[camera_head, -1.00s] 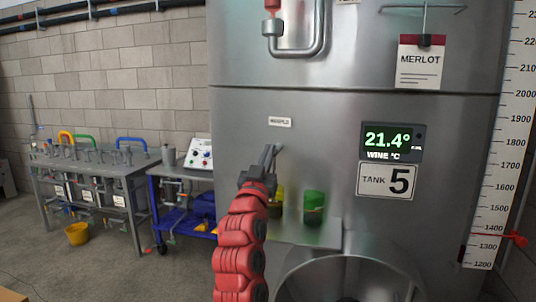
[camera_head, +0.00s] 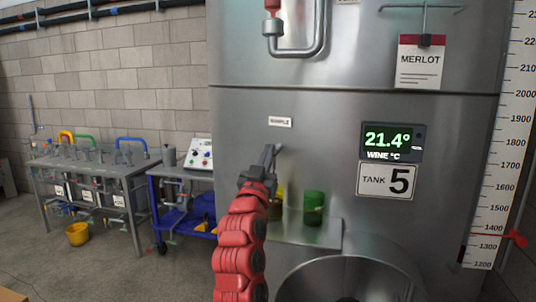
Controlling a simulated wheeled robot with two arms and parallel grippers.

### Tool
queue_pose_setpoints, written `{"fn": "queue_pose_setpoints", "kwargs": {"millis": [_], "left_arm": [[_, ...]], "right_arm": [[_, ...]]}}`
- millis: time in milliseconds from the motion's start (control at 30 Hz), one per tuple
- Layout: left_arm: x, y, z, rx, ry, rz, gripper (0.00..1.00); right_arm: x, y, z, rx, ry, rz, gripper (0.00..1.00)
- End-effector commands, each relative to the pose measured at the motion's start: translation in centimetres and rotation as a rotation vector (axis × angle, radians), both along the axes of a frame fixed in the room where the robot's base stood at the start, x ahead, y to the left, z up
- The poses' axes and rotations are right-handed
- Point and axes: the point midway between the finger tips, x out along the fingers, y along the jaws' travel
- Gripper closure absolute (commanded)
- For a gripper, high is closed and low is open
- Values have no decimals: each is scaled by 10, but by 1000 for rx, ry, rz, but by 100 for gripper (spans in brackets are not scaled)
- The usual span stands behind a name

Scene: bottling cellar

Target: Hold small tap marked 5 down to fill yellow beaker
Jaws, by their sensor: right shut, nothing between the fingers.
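The tank marked 5 (camera_head: 335,150) fills the right half of the head view, with a small "SAMPLE" label (camera_head: 280,122) on its wall. My right gripper (camera_head: 271,150) is shut and empty, raised just below that label. The small tap is hidden behind my gripper and arm. The yellow beaker (camera_head: 277,203) shows only in part beside my red right arm, standing on a metal shelf (camera_head: 318,235). I cannot see how full it is. My left gripper is out of view.
A green beaker (camera_head: 313,207) stands on the same shelf, right of the yellow one. Below it is a round hatch (camera_head: 300,275). A blue cart (camera_head: 155,205) and a metal bench (camera_head: 135,172) stand at the left, with a yellow bucket (camera_head: 78,234) on the floor.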

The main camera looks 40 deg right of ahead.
Motion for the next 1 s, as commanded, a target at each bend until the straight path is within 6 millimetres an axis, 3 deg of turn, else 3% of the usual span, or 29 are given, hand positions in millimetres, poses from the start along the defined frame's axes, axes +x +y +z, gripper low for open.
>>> {"fn": "queue_pose_setpoints", "kwargs": {"millis": [567,667,833,1000], "left_arm": [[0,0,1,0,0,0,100],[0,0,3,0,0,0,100],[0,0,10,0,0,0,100],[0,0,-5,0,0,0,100]], "right_arm": [[1,0,1,2,2,0,100],[1,-1,9,2,1,0,100],[3,-4,44,3,-3,1,100],[-20,26,19,-2,1,4,100]]}}
